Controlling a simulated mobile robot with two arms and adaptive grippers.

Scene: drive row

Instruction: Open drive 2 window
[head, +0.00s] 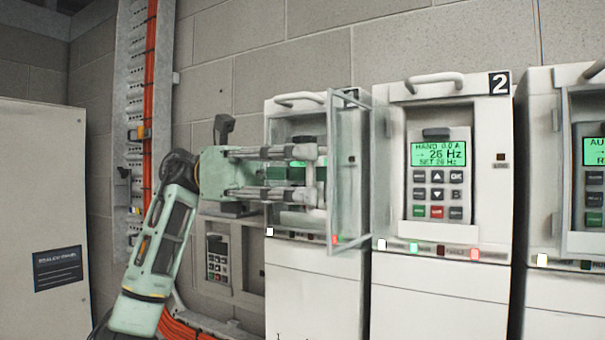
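Drive 2 (490,200) is the white cabinet right of centre with the "2" label (499,83). Its clear window (347,215) stands swung out at the cabinet's left side, seen at a steep angle. The lit display (438,154) reads "HAND 0.0 A, 26 Hz", and the keypad below it is uncovered. My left gripper (314,174) is in front of the cabinet to the left, pointing right. Its two fingers are apart with nothing between them, and the tips are close to the window's outer edge. I cannot tell whether they touch it. My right gripper is out of view.
A similar drive (285,107) stands behind my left gripper, partly hidden. Another drive (540,180) stands at the right edge. A grey panel cabinet (40,170) is at far left.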

